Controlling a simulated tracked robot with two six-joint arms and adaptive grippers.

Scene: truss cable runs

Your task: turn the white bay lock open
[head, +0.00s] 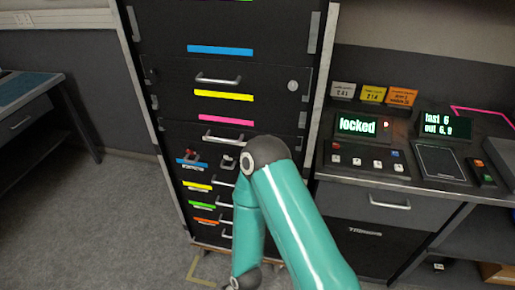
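A small round whitish lock (292,86) sits at the right end of a dark cabinet panel, in the row with a bar handle (217,80) and a yellow strip (224,95). I cannot tell its turn position at this size. A display (357,125) on the bench at the right reads "locked", with a red light beside it. My teal arm comes in from the bottom right, bends in front of the lower cabinet and runs down out of the picture. Neither gripper shows in the head view.
The tall dark cabinet (180,25) has several drawers with coloured strips; my arm hides part of the lower ones. A grey bench (460,192) with a second display (445,124) and small signs stands at the right. Open carpet (110,220) lies at the left.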

